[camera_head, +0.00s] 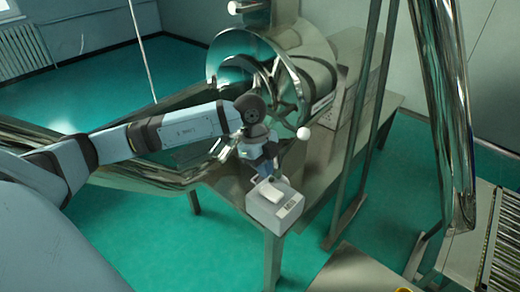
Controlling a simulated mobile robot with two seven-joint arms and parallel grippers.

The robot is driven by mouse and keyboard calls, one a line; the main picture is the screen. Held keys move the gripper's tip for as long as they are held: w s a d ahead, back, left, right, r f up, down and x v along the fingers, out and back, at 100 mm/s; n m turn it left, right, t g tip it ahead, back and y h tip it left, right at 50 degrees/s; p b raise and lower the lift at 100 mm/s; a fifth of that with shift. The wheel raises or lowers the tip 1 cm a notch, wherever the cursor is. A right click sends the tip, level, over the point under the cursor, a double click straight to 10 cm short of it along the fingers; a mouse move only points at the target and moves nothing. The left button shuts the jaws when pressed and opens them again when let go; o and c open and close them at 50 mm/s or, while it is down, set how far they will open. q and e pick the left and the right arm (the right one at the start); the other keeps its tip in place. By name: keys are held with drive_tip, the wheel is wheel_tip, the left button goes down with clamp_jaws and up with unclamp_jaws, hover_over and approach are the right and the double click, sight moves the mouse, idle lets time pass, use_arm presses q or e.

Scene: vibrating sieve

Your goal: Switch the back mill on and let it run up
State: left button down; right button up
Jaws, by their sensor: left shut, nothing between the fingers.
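The back mill (318,72) is a shiny metal drum machine on a metal table, with its open round end and curved inner parts facing me. A pale switch box (268,211) with a raised white part on top and a small label on its side sits at the table's front corner. My left arm reaches in from the left, and my left gripper (270,177) points down, shut and empty, right at the back edge of the box. I cannot tell whether it touches the box. My right gripper is not in view.
Shiny metal pipes run under my left arm and down the right side. Upright metal posts (366,110) stand right of the mill. A roller conveyor (502,240) is at the far right. Green floor (150,235) lies open at the lower left.

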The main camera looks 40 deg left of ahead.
sight(266, 188)
use_arm(q)
drive_tip(key=shift+f, duration=2.1)
drive_tip(key=shift+a+f+h, duration=0.1)
drive_tip(key=shift+f+h, duration=0.2)
drive_tip(key=shift+f, duration=0.2)
drive_tip(key=shift+r, duration=0.25)
drive_tip(key=shift+r+p, duration=0.75)
drive_tip(key=shift+p, duration=0.05)
